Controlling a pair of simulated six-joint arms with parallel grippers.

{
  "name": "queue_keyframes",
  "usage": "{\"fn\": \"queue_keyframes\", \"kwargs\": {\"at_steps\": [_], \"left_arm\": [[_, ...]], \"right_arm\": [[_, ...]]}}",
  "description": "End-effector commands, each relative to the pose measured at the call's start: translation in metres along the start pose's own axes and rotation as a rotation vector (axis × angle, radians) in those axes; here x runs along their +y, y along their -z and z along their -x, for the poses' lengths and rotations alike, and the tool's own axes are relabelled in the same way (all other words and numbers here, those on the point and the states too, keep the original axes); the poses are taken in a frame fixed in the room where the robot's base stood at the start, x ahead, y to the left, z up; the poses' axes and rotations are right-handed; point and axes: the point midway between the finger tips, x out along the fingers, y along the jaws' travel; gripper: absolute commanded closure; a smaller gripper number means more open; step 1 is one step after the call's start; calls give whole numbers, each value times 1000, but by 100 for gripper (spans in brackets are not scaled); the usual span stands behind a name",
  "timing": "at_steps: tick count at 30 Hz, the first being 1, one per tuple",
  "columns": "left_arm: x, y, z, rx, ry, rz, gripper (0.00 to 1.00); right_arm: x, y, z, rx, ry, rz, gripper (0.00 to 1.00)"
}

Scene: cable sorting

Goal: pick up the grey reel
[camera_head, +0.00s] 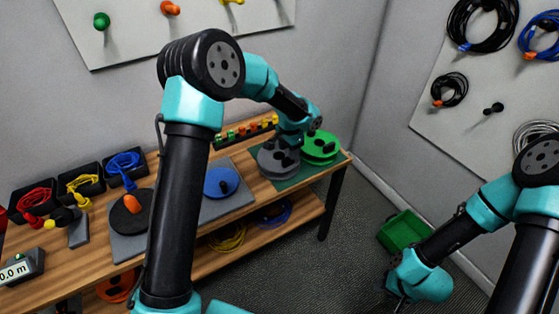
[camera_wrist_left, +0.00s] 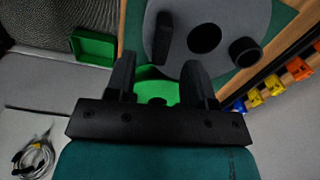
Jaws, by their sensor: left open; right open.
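The grey reel (camera_head: 270,164) lies flat on a green mat (camera_head: 302,176) at the right end of the workbench. In the left wrist view the reel (camera_wrist_left: 216,20) fills the upper part, with a dark upright grip, a dark central hub and a round knob. My left gripper (camera_head: 287,148) is over the reel and hides part of it. In the left wrist view its two fingers (camera_wrist_left: 158,68) are apart, with nothing held between them. My right gripper (camera_head: 401,300) is low at the right, away from the bench, its fingers small and partly hidden.
A green reel (camera_head: 322,146) sits close beside the grey one; it also shows beyond my left fingers (camera_wrist_left: 155,88). A blue reel (camera_head: 221,181) lies to the left. Coloured clips (camera_head: 245,131) line the bench's back. A green crate (camera_head: 405,232) is on the floor.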

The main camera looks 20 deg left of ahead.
Motion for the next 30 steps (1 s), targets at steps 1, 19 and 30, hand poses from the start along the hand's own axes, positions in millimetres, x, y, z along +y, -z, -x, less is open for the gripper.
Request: {"fn": "queue_keyframes", "kwargs": {"at_steps": [1,19,30], "left_arm": [[0,0,-7,-2,-2,0,51],[-2,1,-45,0,0,0,51],[-2,1,-45,0,0,0,64]], "right_arm": [[0,0,0,0,0,0,57],[0,0,0,0,0,0,57],[0,0,0,0,0,0,57]]}}
